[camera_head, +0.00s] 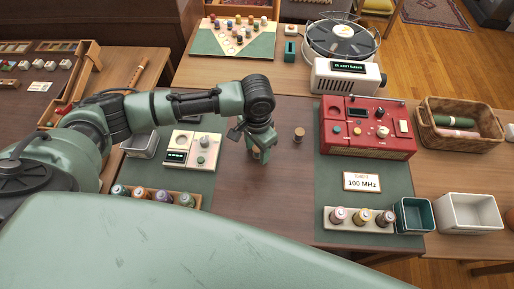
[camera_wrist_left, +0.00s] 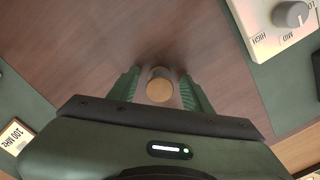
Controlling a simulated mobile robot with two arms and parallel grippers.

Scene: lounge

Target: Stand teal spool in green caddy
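My left gripper (camera_head: 262,152) points down low over the middle of the table. In the left wrist view its green fingers (camera_wrist_left: 163,90) are apart, on either side of a small upright cylinder with a tan round top (camera_wrist_left: 159,91). Gaps show between it and both fingers. Its side looks greyish, so I cannot tell surely whether it is the teal spool. A teal-topped spool (camera_head: 119,190) stands in the wooden rack at lower left. A dark green open bin (camera_head: 401,219), the likeliest green caddy, stands at front right. My right gripper is not in view.
A small brown cylinder (camera_head: 299,134) stands right of my left gripper. A pale device (camera_head: 204,143) is on the left, a red device (camera_head: 340,142) on the right. A white holder (camera_head: 346,228) with spools and a white bin (camera_head: 441,219) flank the green bin. A "100 MHz" card (camera_head: 362,182) lies behind the holder.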

